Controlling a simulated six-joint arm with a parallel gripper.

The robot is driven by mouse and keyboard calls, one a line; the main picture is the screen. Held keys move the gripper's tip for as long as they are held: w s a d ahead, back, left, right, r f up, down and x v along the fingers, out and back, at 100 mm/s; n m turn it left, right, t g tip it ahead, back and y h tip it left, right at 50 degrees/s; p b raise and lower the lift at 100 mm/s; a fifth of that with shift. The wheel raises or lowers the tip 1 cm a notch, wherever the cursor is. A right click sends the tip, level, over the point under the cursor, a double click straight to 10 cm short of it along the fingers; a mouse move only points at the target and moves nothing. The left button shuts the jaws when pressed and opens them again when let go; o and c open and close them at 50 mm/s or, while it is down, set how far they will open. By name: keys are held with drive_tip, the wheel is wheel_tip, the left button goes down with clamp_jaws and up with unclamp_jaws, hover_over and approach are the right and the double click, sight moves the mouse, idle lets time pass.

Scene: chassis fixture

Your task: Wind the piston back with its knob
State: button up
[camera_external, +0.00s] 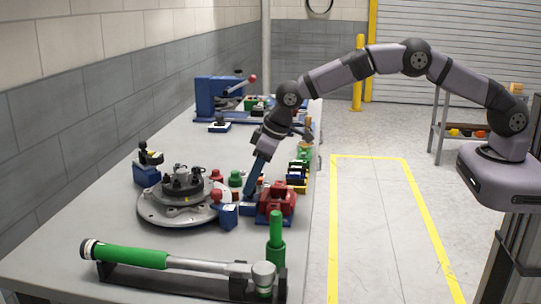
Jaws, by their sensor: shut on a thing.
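My gripper (251,192) reaches down to the bench with its long blue fingers tilted to the lower left. Its tips are at the left side of a red caliper-like block (281,197), just above a low blue base (249,210). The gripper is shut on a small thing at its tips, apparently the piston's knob. The fingers hide that knob. I cannot make out the piston itself or how far it stands out.
A round grey hub (155,212) stands to the left, a blue block (229,216) close to the tips. A green-handled torque wrench (140,257) lies in front, beside a green post (276,240). A blue press (212,97) is behind.

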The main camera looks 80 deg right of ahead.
drive_tip(key=shift+a+m+h+b, duration=0.1)
drive_tip(key=shift+m+h+b, duration=0.35)
drive_tip(key=shift+m, duration=0.75)
drive_tip(key=o, duration=1.1)
drive_tip(key=shift+c, duration=0.2)
drive_tip(key=shift+r, duration=0.1)
drive_tip(key=b+v, duration=0.2)
drive_tip(key=v, duration=0.5)
drive_tip(key=shift+b, duration=0.35)
drive_tip(key=shift+r, duration=0.15)
drive_tip(key=s+d+f+n+g, duration=0.1)
drive_tip(key=s+d+f+g, duration=0.1)
drive_tip(key=s, duration=1.8)
drive_tip(key=s+d+f+n+g+y, duration=0.1)
drive_tip(key=s+f, duration=0.3)
drive_tip(key=s, duration=1.6)
drive_tip(key=shift+s+d+f+n+g, duration=0.2)
drive_tip(key=shift+d+n+g, duration=0.2)
drive_tip(key=shift+d+g, duration=0.45)
